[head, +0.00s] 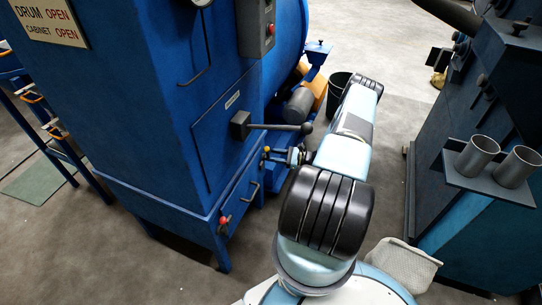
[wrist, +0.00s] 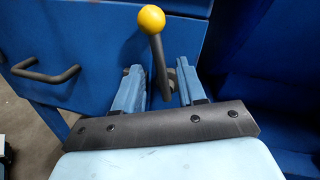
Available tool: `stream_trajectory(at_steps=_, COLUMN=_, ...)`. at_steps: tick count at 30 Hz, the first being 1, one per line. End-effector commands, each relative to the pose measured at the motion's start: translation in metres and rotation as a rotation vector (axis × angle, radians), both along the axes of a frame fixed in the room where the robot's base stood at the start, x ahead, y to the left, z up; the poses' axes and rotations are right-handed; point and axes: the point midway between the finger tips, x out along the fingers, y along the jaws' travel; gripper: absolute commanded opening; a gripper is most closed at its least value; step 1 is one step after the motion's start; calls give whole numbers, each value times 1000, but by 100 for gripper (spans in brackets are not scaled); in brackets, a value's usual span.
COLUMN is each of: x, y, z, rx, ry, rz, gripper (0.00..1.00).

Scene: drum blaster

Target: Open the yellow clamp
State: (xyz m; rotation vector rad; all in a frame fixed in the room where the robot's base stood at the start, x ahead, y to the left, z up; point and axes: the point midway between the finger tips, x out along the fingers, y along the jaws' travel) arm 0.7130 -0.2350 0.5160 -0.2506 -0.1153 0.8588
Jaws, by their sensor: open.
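The yellow clamp shows as a round yellow knob (wrist: 151,19) on a dark lever in the wrist view. The lever runs down from the knob into the gap between my fingers. My gripper (wrist: 159,68) is open, with one finger on each side of the lever. I see a gap on both sides of the lever, with the right finger close to it. In the head view the small yellow knob (head: 266,149) is at the blue cabinet's right edge, just left of my gripper (head: 285,155).
The blue cabinet (head: 120,120) has a large black lever (head: 283,127) above my gripper and a dark pull handle (wrist: 45,74) to the left. A red knob (head: 223,220) sits low on its corner.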

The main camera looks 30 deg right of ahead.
Motion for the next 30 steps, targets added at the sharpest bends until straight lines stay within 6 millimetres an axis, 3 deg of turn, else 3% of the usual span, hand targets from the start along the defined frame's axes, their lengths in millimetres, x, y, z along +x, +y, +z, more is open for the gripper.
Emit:
stream_trajectory(at_steps=6, x=14, y=16, z=0, rx=0, ry=0, rz=0, gripper=40)
stream_trajectory(at_steps=17, x=17, y=19, z=0, rx=0, ry=0, rz=0, gripper=40)
stream_trajectory(at_steps=30, x=17, y=19, z=0, rx=0, ry=0, rz=1, gripper=0)
